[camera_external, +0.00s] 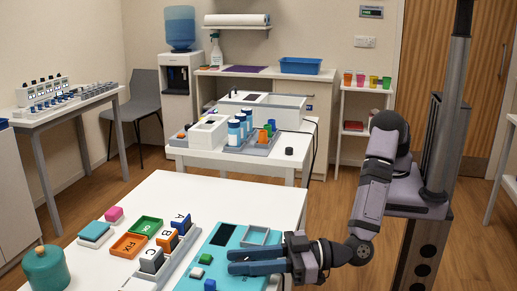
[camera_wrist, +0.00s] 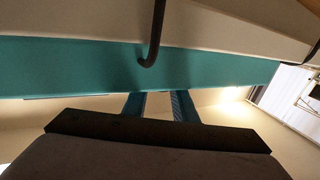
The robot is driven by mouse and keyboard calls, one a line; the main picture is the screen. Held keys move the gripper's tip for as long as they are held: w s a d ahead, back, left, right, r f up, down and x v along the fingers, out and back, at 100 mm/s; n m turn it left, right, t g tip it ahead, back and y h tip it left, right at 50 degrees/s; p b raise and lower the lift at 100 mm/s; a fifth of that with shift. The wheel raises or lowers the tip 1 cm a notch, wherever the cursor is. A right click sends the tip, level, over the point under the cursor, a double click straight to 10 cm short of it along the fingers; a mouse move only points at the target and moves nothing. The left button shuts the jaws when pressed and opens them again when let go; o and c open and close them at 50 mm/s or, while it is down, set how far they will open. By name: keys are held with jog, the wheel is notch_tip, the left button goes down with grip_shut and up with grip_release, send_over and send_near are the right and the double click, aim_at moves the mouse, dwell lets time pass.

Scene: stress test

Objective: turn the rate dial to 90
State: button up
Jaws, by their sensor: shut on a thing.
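The teal device (camera_external: 228,218) lies on the front white table, with a dark screen (camera_external: 224,235) and several small coloured parts on its face. My gripper (camera_external: 230,262) reaches in from the right, its two blue fingers side by side over the device. It is shut on what I take to be the rate dial, which the fingers hide; no scale or number is readable. In the wrist view the fingers (camera_wrist: 158,105) meet the lower edge of a teal band (camera_wrist: 90,70), and the dark palm covers much of the picture.
Left of the device are lettered blocks (camera_external: 168,240), orange and green trays (camera_external: 129,246) and a teal jar (camera_external: 46,268). A grey open tray (camera_external: 255,235) is close behind my gripper. A dark hooked cable (camera_wrist: 152,40) crosses the wrist view. The table's back left is clear.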

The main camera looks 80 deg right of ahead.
jog(key=shift+h, duration=0.3)
jog(key=m+h+b, duration=0.1)
jog(key=h, duration=0.1)
jog(key=m+t+h+b, duration=0.1)
jog(key=m+h+b, duration=0.1)
jog(key=shift+a+t+h+b, duration=0.1)
jog(key=shift+t+h+b, duration=0.2)
jog(key=shift+m+h, duration=0.3)
jog(key=shift+m, duration=0.1)
jog(key=shift+r+m+h+b, duration=0.1)
jog(key=shift+m+h+b, duration=0.2)
jog(key=shift+h+b, duration=0.3)
jog(key=o, duration=1)
jog(key=shift+s, duration=0.1)
jog(key=shift+s+b, duration=0.4)
jog(key=shift+s, duration=3.2)
